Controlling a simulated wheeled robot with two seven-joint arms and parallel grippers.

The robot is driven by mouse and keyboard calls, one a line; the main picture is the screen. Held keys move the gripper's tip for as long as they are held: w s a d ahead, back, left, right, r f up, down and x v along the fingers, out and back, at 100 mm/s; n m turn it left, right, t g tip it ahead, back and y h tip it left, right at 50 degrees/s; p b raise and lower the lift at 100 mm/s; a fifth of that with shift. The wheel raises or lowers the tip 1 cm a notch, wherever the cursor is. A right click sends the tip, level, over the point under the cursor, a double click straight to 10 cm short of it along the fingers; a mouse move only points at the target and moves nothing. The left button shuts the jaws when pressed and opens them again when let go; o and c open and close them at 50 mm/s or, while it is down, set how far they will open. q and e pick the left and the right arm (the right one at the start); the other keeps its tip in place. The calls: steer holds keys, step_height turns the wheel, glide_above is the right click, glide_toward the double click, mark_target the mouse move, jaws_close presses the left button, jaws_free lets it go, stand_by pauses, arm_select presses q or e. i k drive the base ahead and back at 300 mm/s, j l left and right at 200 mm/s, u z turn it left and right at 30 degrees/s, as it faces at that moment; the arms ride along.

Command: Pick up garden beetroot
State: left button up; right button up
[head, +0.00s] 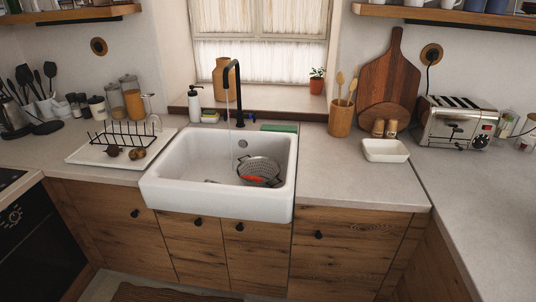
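Two small round vegetable-like things lie on the white tray (82,158) left of the sink. The dark, purplish one (113,151) looks like the garden beetroot. The brownish one (137,154) lies just to its right, and what it is I cannot tell for sure. Both are at the front of the black wire dish rack (122,132). Neither of my grippers is in the head view.
A white sink (215,200) holds a metal colander (262,168) with something orange-red at it. A black faucet (229,85) rises behind. Glass jars (131,98) stand behind the rack. A white dish (385,150) and toaster (458,122) are right.

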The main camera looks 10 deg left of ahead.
mark_target(113, 150)
steer(key=u, duration=1.25)
